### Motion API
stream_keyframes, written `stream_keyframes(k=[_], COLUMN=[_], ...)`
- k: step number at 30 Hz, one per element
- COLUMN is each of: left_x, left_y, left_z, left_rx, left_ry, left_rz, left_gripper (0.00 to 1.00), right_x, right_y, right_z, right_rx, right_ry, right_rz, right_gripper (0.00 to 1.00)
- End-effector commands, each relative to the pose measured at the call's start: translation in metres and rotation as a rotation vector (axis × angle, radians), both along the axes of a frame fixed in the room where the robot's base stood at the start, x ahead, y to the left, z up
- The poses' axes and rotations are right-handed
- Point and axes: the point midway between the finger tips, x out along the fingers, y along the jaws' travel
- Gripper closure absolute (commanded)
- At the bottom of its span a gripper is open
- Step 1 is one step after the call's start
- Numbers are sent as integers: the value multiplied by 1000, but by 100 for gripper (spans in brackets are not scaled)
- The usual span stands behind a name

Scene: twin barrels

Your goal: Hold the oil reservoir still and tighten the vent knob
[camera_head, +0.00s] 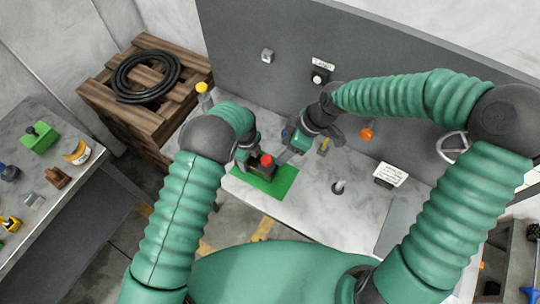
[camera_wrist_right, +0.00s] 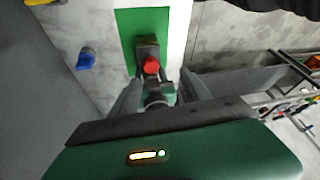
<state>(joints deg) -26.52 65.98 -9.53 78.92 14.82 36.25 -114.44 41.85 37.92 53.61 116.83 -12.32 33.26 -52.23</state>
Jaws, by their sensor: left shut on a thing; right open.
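The dark oil reservoir (camera_head: 262,169) stands on a green mat (camera_head: 279,184) on the workbench, with a red vent knob (camera_head: 266,160) on top. The reservoir (camera_wrist_right: 148,48) and red knob (camera_wrist_right: 151,65) also show in the right wrist view, ahead of the fingers. My left gripper (camera_head: 249,158) is shut on the reservoir from the left; its fingertips are mostly hidden. My right gripper (camera_head: 285,154) is open, its fingers reaching from the upper right towards the knob. In the right wrist view, its spread fingers (camera_wrist_right: 158,86) are apart from the knob, which sits just beyond them.
A grey panel (camera_head: 280,50) rises behind the bench. A blue knob (camera_wrist_right: 86,58) sits beside the mat. A crate (camera_head: 120,110) holds a coiled black hose (camera_head: 146,76).

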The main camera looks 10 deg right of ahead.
Motion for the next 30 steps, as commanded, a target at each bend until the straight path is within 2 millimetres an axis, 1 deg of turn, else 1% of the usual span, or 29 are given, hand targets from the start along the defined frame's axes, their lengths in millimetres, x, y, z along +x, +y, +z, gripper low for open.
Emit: stream_keyframes(k=[1, 2, 5, 8, 15, 18, 21, 24, 30], left_x=[0, 0, 0, 0, 0, 0, 0, 0, 0], left_y=[0, 0, 0, 0, 0, 0, 0, 0, 0], left_z=[0, 0, 0, 0, 0, 0, 0, 0, 0], left_rx=[1, 1, 1, 1, 0, 0, 0, 0, 1], left_ry=[1, 1, 1, 1, 0, 0, -1, -1, -2], left_rz=[1, 1, 1, 1, 1, 0, 0, 1, 1], left_gripper=[97, 97, 97, 97, 97, 97, 97, 97, 97], right_x=[9, 13, 19, 20, 26, 28, 31, 31, 32], right_y=[-1, -2, 0, 7, 28, 35, 39, 41, 41], right_z=[5, 6, 3, -11, -66, -84, -96, -102, -103], right_rx=[-20, -29, -42, -41, -40, -40, -41, -41, -42], right_ry=[-48, -70, -99, -97, -93, -93, -93, -95, -95], right_rz=[37, 52, 76, 79, 77, 77, 74, 73, 72], right_gripper=[45, 45, 45, 45, 45, 45, 45, 45, 45])
